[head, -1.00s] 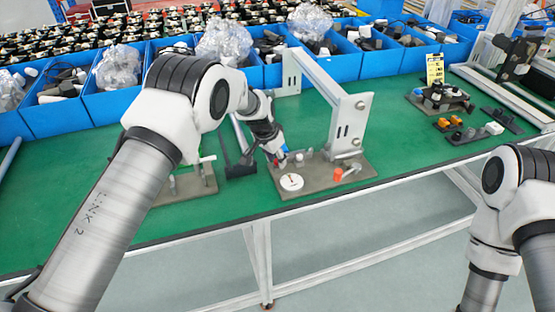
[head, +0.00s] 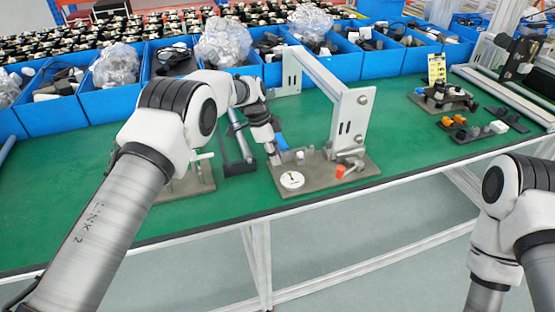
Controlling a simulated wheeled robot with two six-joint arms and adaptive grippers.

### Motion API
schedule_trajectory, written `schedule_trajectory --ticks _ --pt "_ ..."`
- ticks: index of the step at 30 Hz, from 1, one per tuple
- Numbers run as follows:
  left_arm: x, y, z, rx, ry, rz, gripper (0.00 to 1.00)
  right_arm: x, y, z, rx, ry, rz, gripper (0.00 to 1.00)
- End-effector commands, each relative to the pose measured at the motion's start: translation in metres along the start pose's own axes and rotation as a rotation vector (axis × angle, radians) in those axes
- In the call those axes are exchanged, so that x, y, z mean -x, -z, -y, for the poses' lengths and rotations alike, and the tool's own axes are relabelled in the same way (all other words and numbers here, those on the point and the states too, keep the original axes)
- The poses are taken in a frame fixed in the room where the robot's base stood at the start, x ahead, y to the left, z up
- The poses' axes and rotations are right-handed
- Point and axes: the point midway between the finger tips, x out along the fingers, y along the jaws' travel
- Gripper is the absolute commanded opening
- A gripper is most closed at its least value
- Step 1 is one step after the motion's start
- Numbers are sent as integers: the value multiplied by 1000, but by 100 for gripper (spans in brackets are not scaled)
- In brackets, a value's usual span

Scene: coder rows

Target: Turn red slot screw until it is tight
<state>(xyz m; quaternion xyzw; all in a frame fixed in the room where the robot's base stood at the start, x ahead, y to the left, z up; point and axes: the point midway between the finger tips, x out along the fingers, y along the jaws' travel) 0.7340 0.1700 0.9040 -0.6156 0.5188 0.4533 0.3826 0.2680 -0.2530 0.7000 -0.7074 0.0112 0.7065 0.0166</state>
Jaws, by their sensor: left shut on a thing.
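My left gripper (head: 274,158) comes down at the back left of a grey-brown fixture plate (head: 318,183) on the green table. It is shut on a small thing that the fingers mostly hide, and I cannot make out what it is. A blue part (head: 281,142) shows just beside the fingers. A white round dial (head: 291,180) with a dark and red mark lies on the plate in front of the gripper. A short orange-red cylinder (head: 340,171) stands to the right on the same plate. I cannot make out a slot on any red part. My right gripper is out of the picture.
A grey metal frame (head: 347,121) rises over the plate's right side. A second fixture plate (head: 190,186) stands at left, partly behind my arm. Blue bins (head: 112,101) line the back. More small fixtures (head: 478,127) stand at right. Green table between them is clear.

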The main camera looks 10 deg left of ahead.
Motion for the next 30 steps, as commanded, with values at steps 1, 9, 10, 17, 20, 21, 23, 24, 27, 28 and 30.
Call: schedule_trajectory --ticks 1,9,10,17,20,21,23,24,27,28,30 --pt "0 0 1 0 3 1 0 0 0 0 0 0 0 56" --pt "-6 -1 4 -300 -88 1 0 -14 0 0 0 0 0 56" --pt "-5 -1 4 -341 -101 1 0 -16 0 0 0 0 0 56" --pt "-1 1 3 -431 -133 0 0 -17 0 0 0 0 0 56" --pt "-2 1 2 -430 -133 0 0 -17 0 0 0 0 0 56" --pt "-2 1 2 -429 -133 0 32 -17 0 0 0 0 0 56" --pt "-2 1 2 -429 -133 0 40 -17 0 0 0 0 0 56" --pt "-2 1 2 -428 -132 0 40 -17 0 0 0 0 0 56" --pt "-1 1 3 -428 -131 0 40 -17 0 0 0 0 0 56" --pt "-1 1 3 -428 -131 0 40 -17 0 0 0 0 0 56" --pt "-1 2 3 -427 -130 0 40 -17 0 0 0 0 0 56"
